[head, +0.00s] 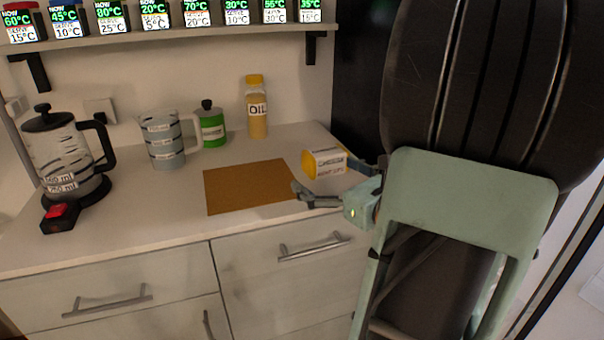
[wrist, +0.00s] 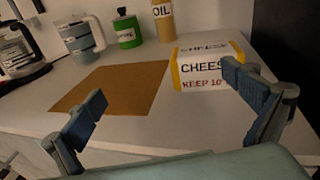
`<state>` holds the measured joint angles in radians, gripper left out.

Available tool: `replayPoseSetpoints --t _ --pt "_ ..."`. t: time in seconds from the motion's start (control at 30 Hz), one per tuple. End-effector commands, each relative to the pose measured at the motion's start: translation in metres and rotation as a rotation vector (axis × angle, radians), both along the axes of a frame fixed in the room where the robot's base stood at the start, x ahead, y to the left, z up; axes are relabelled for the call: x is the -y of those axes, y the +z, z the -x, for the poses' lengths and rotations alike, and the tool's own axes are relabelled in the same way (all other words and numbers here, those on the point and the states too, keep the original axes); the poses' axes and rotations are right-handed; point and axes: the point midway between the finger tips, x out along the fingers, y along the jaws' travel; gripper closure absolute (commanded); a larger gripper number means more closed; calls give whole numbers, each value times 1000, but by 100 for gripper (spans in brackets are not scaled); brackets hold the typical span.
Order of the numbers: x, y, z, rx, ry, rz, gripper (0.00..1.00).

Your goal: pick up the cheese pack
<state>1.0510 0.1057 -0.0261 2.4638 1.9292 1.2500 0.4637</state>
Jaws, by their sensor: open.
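The cheese pack (head: 325,162) is a white and yellow block with printed labels, on the right part of the counter. In the wrist view the cheese pack (wrist: 207,68) stands ahead of my gripper, nearer the right finger. My gripper (head: 328,180) is open and empty, its fingers spread at the counter's front right side. In the wrist view my gripper (wrist: 165,95) shows both blue-padded fingers wide apart. The right finger overlaps the pack's right edge in that view; I cannot tell whether they touch.
A brown board (head: 248,186) lies left of the pack. An oil bottle (head: 257,108), a green container (head: 211,126), a measuring jug (head: 165,140) and a kettle (head: 68,155) stand farther back and left. A shelf (head: 170,36) with several dispensers hangs above.

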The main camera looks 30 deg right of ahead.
Motion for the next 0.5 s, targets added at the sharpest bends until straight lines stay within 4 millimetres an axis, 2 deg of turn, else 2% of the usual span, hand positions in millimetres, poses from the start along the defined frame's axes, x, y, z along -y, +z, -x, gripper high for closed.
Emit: replayPoseSetpoints --t 0.03,0.1,0.27,0.37,0.5 --pt "17 -8 7 22 -53 -19 0" --pt "35 -8 14 51 -110 -40 0" --pt "56 -8 23 87 -179 -63 0" --pt "61 -7 15 95 -188 -65 0" --pt "64 -8 -9 94 -187 -65 0"
